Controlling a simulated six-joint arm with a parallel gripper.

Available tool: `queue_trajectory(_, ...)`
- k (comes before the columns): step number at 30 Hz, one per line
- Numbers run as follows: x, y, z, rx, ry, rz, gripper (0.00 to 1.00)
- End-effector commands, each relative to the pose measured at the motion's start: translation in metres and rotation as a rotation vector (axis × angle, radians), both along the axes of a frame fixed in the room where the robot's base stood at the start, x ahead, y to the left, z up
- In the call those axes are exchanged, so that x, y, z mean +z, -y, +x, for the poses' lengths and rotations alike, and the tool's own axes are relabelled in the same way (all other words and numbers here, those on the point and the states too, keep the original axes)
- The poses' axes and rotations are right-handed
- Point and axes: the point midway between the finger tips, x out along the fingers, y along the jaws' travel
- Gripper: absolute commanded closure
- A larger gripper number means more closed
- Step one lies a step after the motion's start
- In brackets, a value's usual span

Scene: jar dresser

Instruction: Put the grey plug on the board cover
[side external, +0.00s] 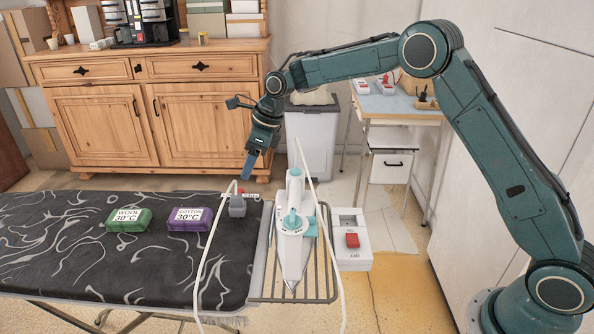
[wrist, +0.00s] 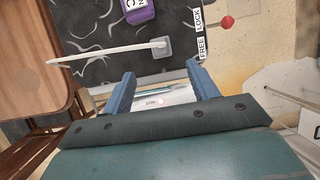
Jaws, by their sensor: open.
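The grey plug (side external: 237,206) sits on the black patterned board cover (side external: 60,245), near its right end by the iron rest. A white cord runs from it. In the wrist view the plug (wrist: 161,47) shows just beyond the fingertips, with dark cover around it. My gripper (side external: 249,176) is above the plug and slightly to its right, pointing down. Its blue fingers (wrist: 160,70) are apart, with nothing held between them. I see a gap between the fingers and the plug.
A white and teal iron (side external: 294,225) stands on the wire rest (side external: 262,270), right of the plug. A socket box (side external: 350,220) with a red switch is beyond it. Green wool (side external: 129,220) and purple cotton (side external: 189,219) blocks lie left. A red lever knob (wrist: 227,22) is near the plug.

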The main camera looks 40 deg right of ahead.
Motion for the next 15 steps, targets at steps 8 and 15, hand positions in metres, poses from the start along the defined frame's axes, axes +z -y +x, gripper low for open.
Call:
queue_trajectory(8,0.02,0.004,-0.012,0.082,0.036,-0.036,0.41)
queue_trajectory(15,0.066,0.014,-0.049,0.305,0.125,-0.141,0.41)
